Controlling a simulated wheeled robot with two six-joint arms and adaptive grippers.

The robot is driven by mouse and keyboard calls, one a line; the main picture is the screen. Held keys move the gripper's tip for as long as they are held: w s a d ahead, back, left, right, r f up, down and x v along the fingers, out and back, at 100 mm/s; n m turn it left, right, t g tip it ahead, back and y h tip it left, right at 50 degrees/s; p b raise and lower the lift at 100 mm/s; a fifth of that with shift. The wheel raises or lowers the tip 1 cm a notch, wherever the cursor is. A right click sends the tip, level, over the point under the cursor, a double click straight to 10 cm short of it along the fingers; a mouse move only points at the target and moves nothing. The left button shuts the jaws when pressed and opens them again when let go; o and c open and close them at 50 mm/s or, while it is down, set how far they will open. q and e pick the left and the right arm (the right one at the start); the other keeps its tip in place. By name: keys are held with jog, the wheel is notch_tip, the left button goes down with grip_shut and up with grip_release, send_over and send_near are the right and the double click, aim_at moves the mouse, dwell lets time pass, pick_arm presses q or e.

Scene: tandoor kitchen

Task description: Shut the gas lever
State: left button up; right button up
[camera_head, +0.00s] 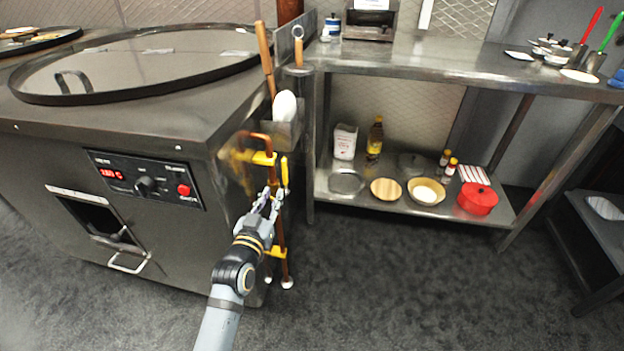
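The gas lever (284,172) is a yellow handle on the copper gas pipe (282,236) at the right side of the steel tandoor. It stands upright, roughly in line with the pipe. My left gripper (268,200) reaches up from below, its fingers just below and left of the lever, close to the pipe. Its fingers look parted, with a narrow gap between them. I cannot tell whether they touch the lever or pipe. My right gripper is not in view.
The tandoor (130,235) fills the left, with a control panel (145,180) on its front. A holder (284,132) with wooden-handled tools hangs above the lever. A steel shelf table (455,62) with pots and bottles stands right. The dark floor (420,290) in front is clear.

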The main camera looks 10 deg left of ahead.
aim_at(283, 172)
pick_arm(q)
jog(key=w+b, duration=0.2)
jog(key=w, duration=0.7)
jog(key=shift+d, duration=0.15)
jog(key=shift+w, duration=0.65)
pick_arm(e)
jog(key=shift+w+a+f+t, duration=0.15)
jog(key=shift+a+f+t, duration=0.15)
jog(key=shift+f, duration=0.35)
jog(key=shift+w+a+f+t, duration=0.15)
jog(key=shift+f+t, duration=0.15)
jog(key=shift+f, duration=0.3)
pick_arm(q)
grip_shut()
